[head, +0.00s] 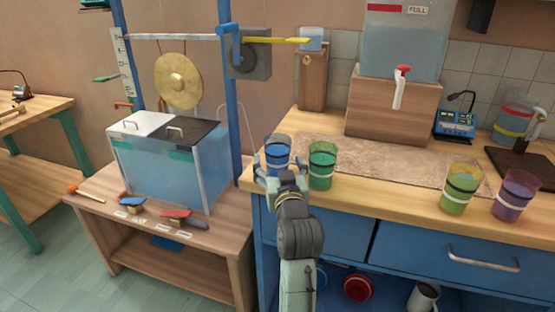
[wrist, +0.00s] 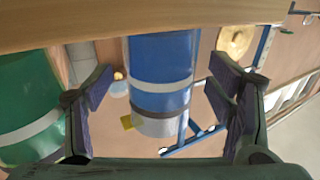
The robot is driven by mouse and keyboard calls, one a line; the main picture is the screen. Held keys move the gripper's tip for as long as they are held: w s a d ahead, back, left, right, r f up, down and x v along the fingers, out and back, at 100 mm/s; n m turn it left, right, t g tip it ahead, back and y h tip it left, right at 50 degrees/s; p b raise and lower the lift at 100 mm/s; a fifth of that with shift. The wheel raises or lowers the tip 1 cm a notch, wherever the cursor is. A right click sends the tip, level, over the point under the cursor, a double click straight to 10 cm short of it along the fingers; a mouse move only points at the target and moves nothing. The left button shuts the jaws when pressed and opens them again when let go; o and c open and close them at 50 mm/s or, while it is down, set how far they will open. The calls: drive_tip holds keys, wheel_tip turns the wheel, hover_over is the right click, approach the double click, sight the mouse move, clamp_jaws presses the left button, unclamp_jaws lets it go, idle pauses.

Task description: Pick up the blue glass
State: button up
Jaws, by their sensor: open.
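The blue glass (head: 277,150) stands upright on the wooden counter near its left front corner. It has pale and dark bands. In the wrist view, the blue glass (wrist: 162,70) appears upside down, between the two finger lines. My gripper (head: 279,176) is open at the counter's front edge, just in front of the blue glass. Its fingers (wrist: 161,84) are spread on either side of the glass in the wrist view, with gaps showing. I cannot tell how far the glass reaches between them. The arm hides part of the glass's lower front.
A green glass (head: 322,163) stands close to the right of the blue one. Yellow-green (head: 459,190) and purple (head: 514,196) glasses stand further right. A blue post (head: 230,100) and a water tank (head: 173,165) are to the left. The brown mat (head: 385,165) behind is mostly clear.

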drive_tip(key=shift+w+a, duration=0.2)
drive_tip(key=shift+w, duration=0.95)
drive_tip(key=shift+c, duration=0.6)
drive_tip(key=c, duration=1.4)
drive_tip(key=shift+c, duration=0.6)
drive_tip(key=shift+r, duration=0.2)
